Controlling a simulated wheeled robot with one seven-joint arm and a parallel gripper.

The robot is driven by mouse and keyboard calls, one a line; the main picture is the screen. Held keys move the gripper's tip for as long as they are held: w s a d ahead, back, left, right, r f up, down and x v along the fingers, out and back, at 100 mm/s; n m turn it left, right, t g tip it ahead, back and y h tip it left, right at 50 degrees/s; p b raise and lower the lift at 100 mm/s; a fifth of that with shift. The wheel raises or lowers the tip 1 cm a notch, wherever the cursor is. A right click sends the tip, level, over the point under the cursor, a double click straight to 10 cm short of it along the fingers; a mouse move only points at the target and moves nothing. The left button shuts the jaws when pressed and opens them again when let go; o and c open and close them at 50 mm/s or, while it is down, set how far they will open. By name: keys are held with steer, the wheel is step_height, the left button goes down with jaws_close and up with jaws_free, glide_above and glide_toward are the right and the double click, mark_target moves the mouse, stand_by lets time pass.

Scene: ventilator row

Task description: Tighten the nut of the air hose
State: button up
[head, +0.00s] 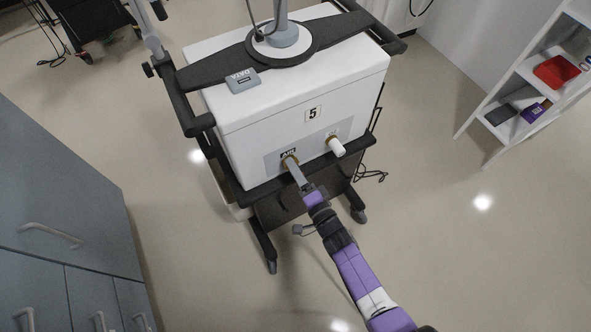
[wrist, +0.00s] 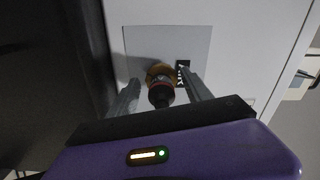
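The white ventilator box marked 5 (head: 313,113) has a grey port panel low on its front. The brass-coloured nut (wrist: 160,73) sits at the port by the AIR label (head: 288,153). My gripper (head: 297,172) reaches up to this port. In the wrist view my gripper (wrist: 159,86) is open, one finger on each side of the fitting, with gaps visible. Whether the nut's threads are engaged cannot be seen.
A second port with a white fitting (head: 336,146) lies right of the AIR port. The ventilator stands on a dark wheeled cart (head: 268,262). Blue-grey cabinets (head: 60,200) stand left, and a white shelf (head: 528,78) with small boxes stands right. Floor between is clear.

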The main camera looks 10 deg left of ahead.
steer(key=shift+o, duration=0.2)
steer(key=shift+s+d+r, duration=0.1)
steer(key=shift+s+d, duration=0.1)
steer(key=p+v, duration=0.3)
steer(key=v, duration=0.4)
steer(key=shift+s, duration=0.1)
stand_by(0.5)
